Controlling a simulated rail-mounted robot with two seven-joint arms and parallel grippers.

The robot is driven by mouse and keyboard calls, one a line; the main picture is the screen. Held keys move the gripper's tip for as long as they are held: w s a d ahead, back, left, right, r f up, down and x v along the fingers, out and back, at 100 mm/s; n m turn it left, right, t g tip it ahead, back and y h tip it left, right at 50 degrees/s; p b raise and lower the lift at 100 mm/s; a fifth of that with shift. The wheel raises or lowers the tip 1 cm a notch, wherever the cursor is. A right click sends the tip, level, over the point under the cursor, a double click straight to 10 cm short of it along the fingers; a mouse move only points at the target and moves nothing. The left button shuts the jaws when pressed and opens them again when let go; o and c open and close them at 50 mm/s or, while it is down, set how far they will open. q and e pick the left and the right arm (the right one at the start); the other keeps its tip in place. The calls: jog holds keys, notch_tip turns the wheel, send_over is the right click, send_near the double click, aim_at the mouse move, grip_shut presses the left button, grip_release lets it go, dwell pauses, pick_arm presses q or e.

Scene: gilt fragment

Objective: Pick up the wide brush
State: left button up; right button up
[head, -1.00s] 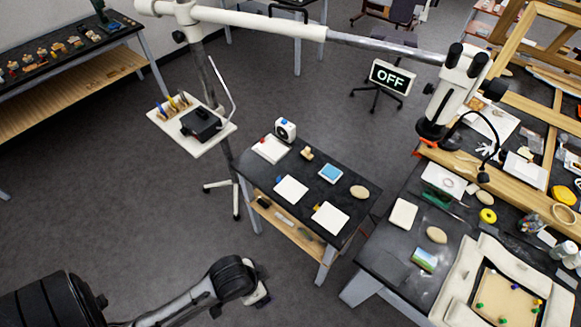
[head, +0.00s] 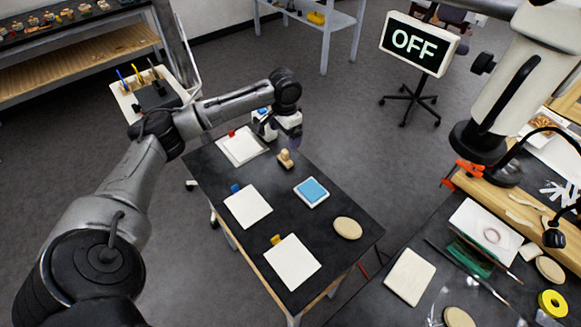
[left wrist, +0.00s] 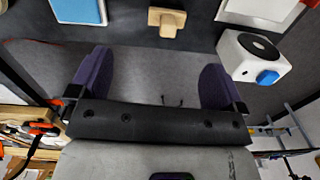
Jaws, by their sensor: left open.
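I cannot make out a wide brush for certain in either view. My left gripper (head: 287,124) is at the far edge of the small black table (head: 212,167), beside a white device with a blue button (head: 262,113). My right gripper is not in view.
The table also bears a blue pad (head: 312,192), white cards (head: 292,262) and an oval stone (head: 347,228). A tray (head: 122,100) with upright tools stands at the left. A cluttered workbench (head: 395,312) and a white overhead instrument (head: 525,70) are at the right.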

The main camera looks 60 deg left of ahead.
aim_at(285, 151)
pick_arm(q)
jog(key=shift+n, duration=0.3)
jog(key=f, duration=0.2)
jog(key=a+f+b, duration=0.1)
jog(key=f, duration=0.2)
jog(key=a+f+b, duration=0.1)
jog(key=f, duration=0.1)
jog(key=shift+w+f, duration=0.3)
jog(key=shift+f, duration=0.05)
jog(key=shift+w+d+f+b, duration=0.15)
jog(key=shift+f+b, duration=0.7)
jog(key=shift+f, duration=1.8)
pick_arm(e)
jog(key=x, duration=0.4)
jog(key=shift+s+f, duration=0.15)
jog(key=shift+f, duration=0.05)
pick_arm(q)
jog(key=shift+c, duration=0.4)
jog(key=c, duration=0.9)
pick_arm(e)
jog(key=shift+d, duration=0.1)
pick_arm(q)
jog(key=shift+r, duration=0.1)
jog(key=shift+c, duration=0.2)
